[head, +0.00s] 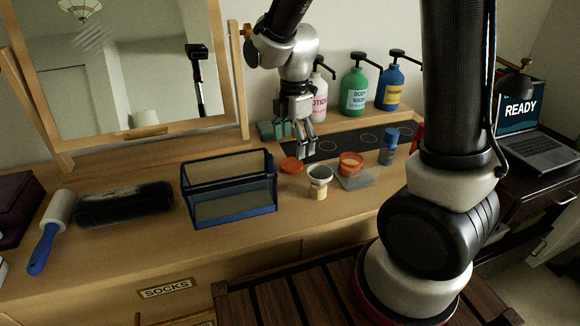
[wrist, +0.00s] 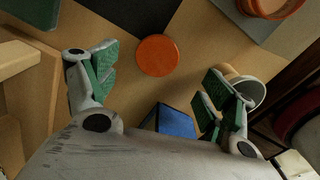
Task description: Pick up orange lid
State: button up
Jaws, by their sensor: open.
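The orange lid (head: 291,165) lies flat on the wooden dresser top, between the blue-rimmed basket and the orange jar. In the wrist view the orange lid (wrist: 158,55) is a round disc ahead of the fingers, roughly midway between them sideways. My gripper (head: 305,143) hangs just behind and above the lid, pointing down. In the wrist view my gripper (wrist: 152,90) has its two green-padded fingers spread wide with nothing between them. The lid is apart from both fingers.
A blue-rimmed mesh basket (head: 230,212) stands left of the lid. Pump bottles (head: 355,88) line the back. The dresser front is clear.

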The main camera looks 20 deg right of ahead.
aim_at(292, 164)
jog(key=f, duration=0.6)
jog(key=shift+w+f, duration=0.2)
jog(key=shift+f, duration=0.05)
jog(key=c, duration=0.9)
